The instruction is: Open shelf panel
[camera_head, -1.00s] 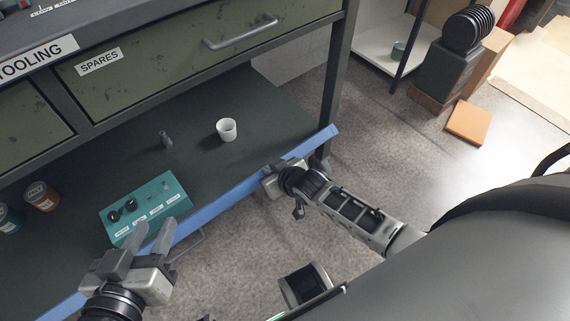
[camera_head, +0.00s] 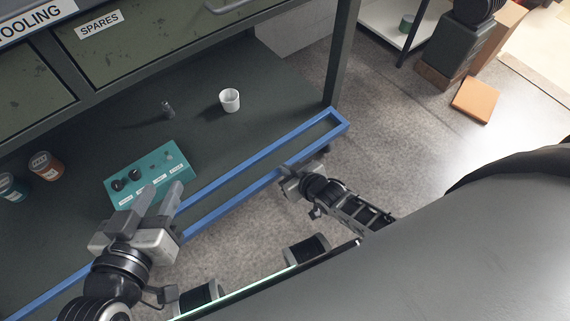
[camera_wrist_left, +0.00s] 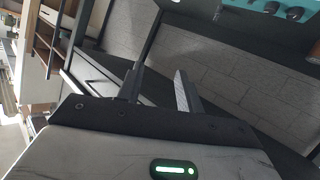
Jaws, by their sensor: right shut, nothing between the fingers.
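The shelf panel (camera_head: 232,205) is a long, narrow frame with blue edges, along the front of the dark lower shelf. It stands out from the shelf front at a tilt, with both blue edges in view. My right gripper (camera_head: 289,183) is shut and empty at the panel's outer edge near its right end; contact is unclear. My left gripper (camera_head: 163,196) is open and empty over the left part of the panel, just in front of the teal block, and hides part of the frame. Its two fingers stand apart in the left wrist view (camera_wrist_left: 156,82).
On the shelf (camera_head: 215,140) are a white cup (camera_head: 230,100), a small grey piece (camera_head: 168,110), a teal block with knobs (camera_head: 176,160) and orange and teal cans (camera_head: 46,166). A green drawer (camera_head: 150,35) hangs above. A table leg (camera_head: 343,60) stands at right.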

